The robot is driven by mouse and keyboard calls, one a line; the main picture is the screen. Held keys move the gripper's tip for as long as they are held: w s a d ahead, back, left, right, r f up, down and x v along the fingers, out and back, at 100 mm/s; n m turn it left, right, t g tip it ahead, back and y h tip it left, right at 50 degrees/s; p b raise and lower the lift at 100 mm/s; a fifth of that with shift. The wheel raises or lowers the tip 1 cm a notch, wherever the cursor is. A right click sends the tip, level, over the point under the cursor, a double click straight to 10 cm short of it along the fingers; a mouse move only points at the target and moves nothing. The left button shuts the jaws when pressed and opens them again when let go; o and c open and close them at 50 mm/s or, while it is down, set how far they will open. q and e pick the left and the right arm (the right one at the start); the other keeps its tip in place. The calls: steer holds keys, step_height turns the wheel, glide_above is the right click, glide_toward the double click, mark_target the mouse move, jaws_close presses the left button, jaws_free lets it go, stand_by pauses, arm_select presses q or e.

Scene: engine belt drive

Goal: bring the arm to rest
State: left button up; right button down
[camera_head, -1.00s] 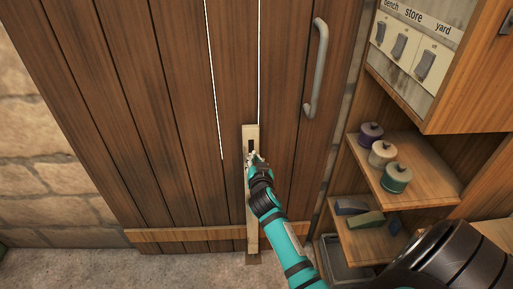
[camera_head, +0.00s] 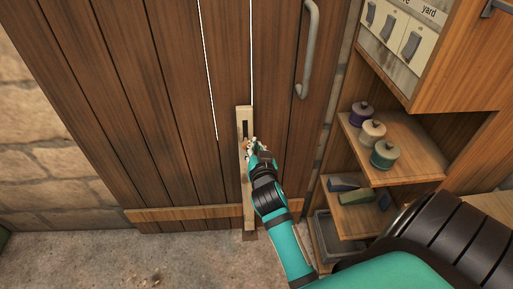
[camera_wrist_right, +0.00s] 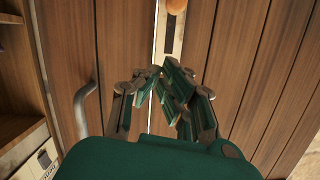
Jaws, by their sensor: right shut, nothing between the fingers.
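My right gripper (camera_head: 252,146) is in front of a pale upright wooden strip on the plank door, just below the strip's dark slot. It is shut and empty; whether it touches the strip, I cannot tell. The strip (camera_head: 248,195) is partly hidden behind the gripper. In the right wrist view my gripper (camera_wrist_right: 162,80) points toward the door, with the slotted strip (camera_wrist_right: 164,45) beyond its fingertips. A round orange thing (camera_wrist_right: 176,6) shows at the top edge there. My left gripper is in neither view.
The plank door (camera_head: 150,110) has a grey handle (camera_head: 308,55) to the right of the strip. Shelves (camera_head: 425,172) with lidded pots (camera_head: 384,154) stand on the right, close to my arm. A switch panel (camera_head: 400,30) is above them. A stone wall (camera_head: 40,170) is on the left.

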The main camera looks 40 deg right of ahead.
steer(key=shift+f, duration=0.1)
stand_by(0.4)
steer(key=s+a+f+n+g+y, duration=0.2)
steer(key=s+a+f, duration=0.15)
steer(key=f, duration=0.65)
steer(key=s+a+f+n+g+y, duration=0.15)
steer(key=a+f, duration=0.25)
steer(key=f, duration=0.7)
steer(key=s+a+f+n+g+y, duration=0.1)
steer(key=s+a+f+n+y, duration=0.2)
steer(key=f, duration=0.7)
steer(key=s+a+f+n+g, duration=0.2)
steer(key=s+a+f+g, duration=0.15)
steer(key=s+f, duration=1)
steer(key=s+d+f+n+g, duration=0.1)
steer(key=s+f+g, duration=0.1)
steer(key=s, duration=0.9)
steer(key=s+d+f+n+g, duration=0.1)
steer(key=s+f, duration=0.4)
steer(key=s, duration=0.6)
steer(key=shift+d+f+g+y, duration=0.2)
steer(key=shift+d+g+y, duration=0.2)
steer(key=shift+g, duration=0.3)
